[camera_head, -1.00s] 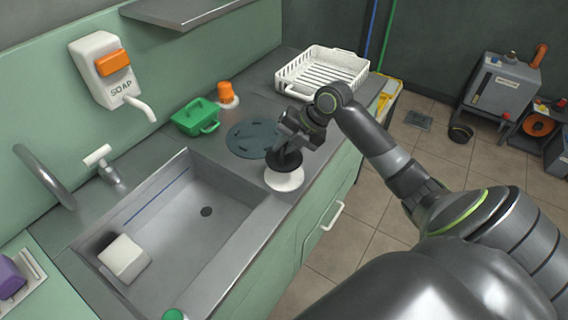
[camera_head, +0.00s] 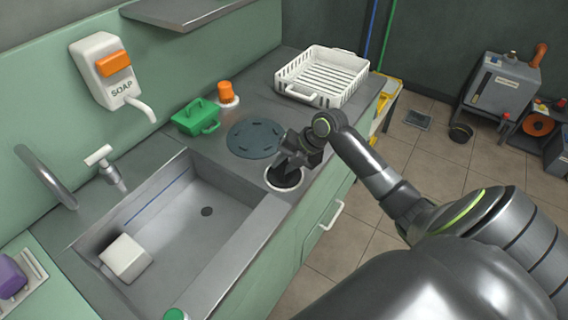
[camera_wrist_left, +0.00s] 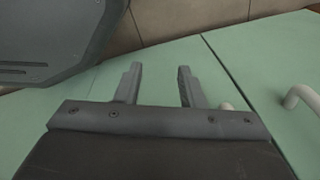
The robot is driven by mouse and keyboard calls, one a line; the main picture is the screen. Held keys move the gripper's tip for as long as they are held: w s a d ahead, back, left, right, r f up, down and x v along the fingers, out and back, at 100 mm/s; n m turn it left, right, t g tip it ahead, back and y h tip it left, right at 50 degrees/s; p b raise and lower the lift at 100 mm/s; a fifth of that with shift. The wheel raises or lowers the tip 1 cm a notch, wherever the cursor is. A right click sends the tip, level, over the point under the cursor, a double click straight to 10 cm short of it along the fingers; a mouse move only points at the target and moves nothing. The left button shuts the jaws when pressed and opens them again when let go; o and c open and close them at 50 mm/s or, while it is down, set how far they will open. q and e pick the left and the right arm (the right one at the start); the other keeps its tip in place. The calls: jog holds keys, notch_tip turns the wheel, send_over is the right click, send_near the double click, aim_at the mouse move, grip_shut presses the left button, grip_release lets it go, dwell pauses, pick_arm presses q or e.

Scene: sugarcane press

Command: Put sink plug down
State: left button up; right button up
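The sink plug (camera_head: 285,178) is a dark round piece sitting within a white round holder (camera_head: 271,187) on the counter, right of the sink. My right gripper (camera_head: 288,165) points down at the plug, with its fingers at the plug's top. The fingers cover part of the plug, and whether they still grip it cannot be made out. My left gripper (camera_wrist_left: 159,82) shows in the left wrist view, open and empty, in front of the green cabinet fronts. It is not seen in the head view.
The sink basin (camera_head: 207,232) holds a white block (camera_head: 125,257). A green container (camera_head: 196,117), an orange-topped item (camera_head: 226,93), a dark round mat (camera_head: 254,138) and a white dish rack (camera_head: 322,75) stand on the counter. A soap dispenser (camera_head: 105,68) hangs on the wall.

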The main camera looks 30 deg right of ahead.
jog(key=shift+o, duration=0.7)
jog(key=shift+r, duration=0.1)
jog(key=shift+r, duration=0.2)
jog(key=b+v, duration=0.1)
jog(key=v, duration=1)
jog(key=shift+s+d+r, duration=0.2)
jog(key=shift+r, duration=0.15)
jog(key=shift+f, duration=0.1)
